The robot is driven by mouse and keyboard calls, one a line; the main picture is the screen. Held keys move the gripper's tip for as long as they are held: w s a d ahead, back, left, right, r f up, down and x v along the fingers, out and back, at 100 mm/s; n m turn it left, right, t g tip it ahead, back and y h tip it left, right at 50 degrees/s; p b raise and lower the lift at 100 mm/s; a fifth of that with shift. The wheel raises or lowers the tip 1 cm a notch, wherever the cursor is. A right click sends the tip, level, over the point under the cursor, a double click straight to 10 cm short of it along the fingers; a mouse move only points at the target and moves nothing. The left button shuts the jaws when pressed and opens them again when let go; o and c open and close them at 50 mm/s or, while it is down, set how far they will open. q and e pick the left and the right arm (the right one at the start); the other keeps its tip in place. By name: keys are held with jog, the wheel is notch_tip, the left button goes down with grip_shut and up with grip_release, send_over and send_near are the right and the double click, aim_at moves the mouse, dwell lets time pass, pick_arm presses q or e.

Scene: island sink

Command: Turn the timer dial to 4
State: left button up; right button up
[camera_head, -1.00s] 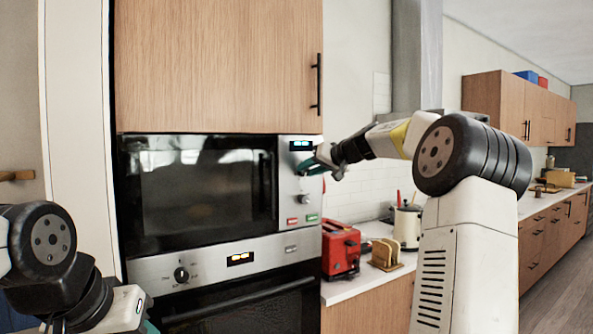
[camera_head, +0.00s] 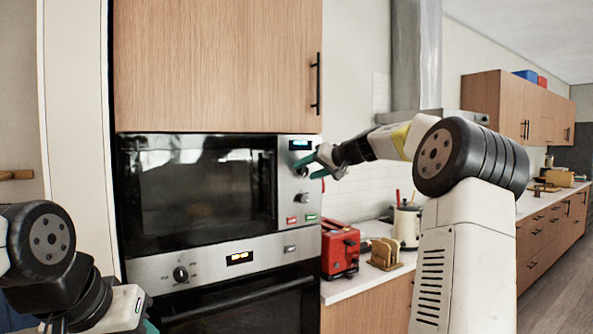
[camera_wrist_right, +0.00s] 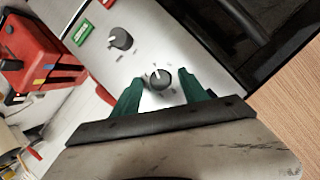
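The microwave (camera_head: 197,187) is built into the wall unit, with a silver control panel on its right side. The panel has an upper dial (camera_wrist_right: 160,78) and a lower dial (camera_wrist_right: 120,40); the lower one also shows in the head view (camera_head: 302,198). I cannot read which is the timer. My right gripper (camera_wrist_right: 160,88) is open, its green fingers on either side of the upper dial; contact cannot be told. In the head view the right gripper (camera_head: 312,168) partly covers that dial. My left gripper (camera_head: 150,326) shows only a sliver at the bottom left.
Red and green buttons (camera_head: 312,217) sit below the dials. The oven (camera_head: 240,300) with its own knob (camera_head: 180,274) is underneath. A red toaster (camera_head: 340,250), a toast rack (camera_head: 384,254) and a utensil pot (camera_head: 407,225) stand on the counter to the right.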

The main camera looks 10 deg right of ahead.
jog(key=shift+s+d+r, duration=0.25)
jog(key=shift+s+d, duration=0.05)
jog(key=shift+s, duration=0.05)
jog(key=v, duration=0.6)
jog(key=shift+s, duration=0.4)
jog(key=s+a+f+n+g+h, duration=0.1)
jog(key=s+a+f+g, duration=0.1)
jog(key=s+a+f, duration=0.5)
jog(key=s+a+f+g+h, duration=0.2)
jog(key=s+a, duration=0.4)
jog(key=s, duration=0.3)
jog(key=s+f+g+h, duration=0.1)
jog(key=s+f, duration=0.6)
jog(key=s, duration=0.3)
jog(key=s+d+f+h, duration=0.1)
jog(key=s+f, duration=0.6)
jog(key=s, duration=0.4)
jog(key=shift+s+d+n+g, duration=0.2)
jog(key=shift+s+n+g, duration=0.1)
jog(key=shift+g, duration=0.1)
